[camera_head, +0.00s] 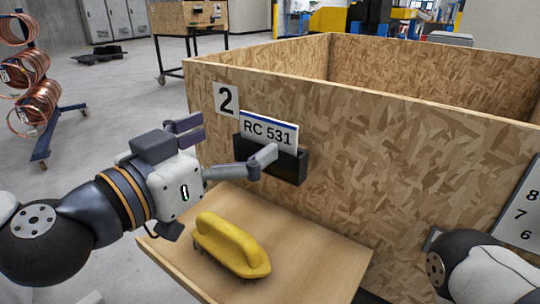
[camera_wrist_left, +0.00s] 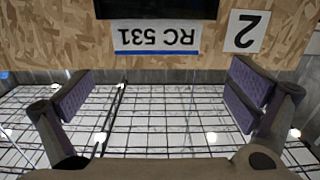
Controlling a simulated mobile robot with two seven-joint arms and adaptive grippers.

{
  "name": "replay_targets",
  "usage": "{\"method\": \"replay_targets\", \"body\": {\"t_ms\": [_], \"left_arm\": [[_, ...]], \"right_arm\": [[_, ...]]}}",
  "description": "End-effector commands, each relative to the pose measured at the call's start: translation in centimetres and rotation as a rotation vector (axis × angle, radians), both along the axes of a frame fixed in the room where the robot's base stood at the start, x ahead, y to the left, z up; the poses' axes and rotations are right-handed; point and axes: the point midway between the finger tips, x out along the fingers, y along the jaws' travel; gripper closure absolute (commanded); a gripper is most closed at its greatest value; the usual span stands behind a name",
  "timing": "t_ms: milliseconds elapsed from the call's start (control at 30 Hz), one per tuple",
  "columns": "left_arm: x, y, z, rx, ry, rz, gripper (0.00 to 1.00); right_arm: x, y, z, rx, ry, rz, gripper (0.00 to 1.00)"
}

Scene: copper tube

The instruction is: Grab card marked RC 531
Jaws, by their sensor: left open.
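The white card marked RC 531 (camera_head: 268,129) has a blue stripe and stands upright in a black holder (camera_head: 289,169) on the side of a wooden box. My left gripper (camera_head: 236,142) is open in front of the box, with one finger overlapping the holder in the head view. In the left wrist view the card (camera_wrist_left: 157,37) appears upside down, beyond and between the open fingers (camera_wrist_left: 162,90). Nothing is between the fingertips; I cannot tell if a finger touches the holder. Part of my right arm shows at the lower right, its gripper out of view.
The large chipboard box (camera_head: 400,150) carries a "2" label (camera_head: 226,100) beside the card. A yellow-handled brush (camera_head: 230,243) lies on a wooden shelf (camera_head: 325,260) below. A numbered plate (camera_head: 523,210) is at right. Copper coils (camera_head: 38,100) stand on a rack at left.

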Motion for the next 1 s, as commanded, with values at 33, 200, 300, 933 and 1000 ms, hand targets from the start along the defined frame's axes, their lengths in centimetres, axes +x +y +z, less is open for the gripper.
{"method": "replay_targets", "body": {"t_ms": [33, 200, 300, 933, 1000], "left_arm": [[0.4, -0.3, -1.7, -0.001, 0.011, -0.004, 0.0], [1.1, -1.4, 0.1, 0.002, -0.009, -0.01, 0.0], [1.9, -2.1, 0.6, 0.001, -0.014, -0.01, 0.0], [6.3, -5.0, 0.2, 0.001, -0.016, -0.01, 0.18], [6.3, -5.0, 0.2, 0.001, -0.016, -0.01, 0.33]], "right_arm": [[-1.6, 0.0, -2.2, 0.0, 0.05, 0.001, 0.6], [-2.6, -0.1, -3.7, -0.001, 0.081, 0.004, 0.6], [-2.4, -0.1, -3.5, -0.001, 0.077, 0.004, 0.6], [-2.6, 0.0, -3.7, -0.001, 0.081, 0.004, 0.6], [-2.6, 0.0, -3.7, -0.001, 0.081, 0.004, 0.6]]}}
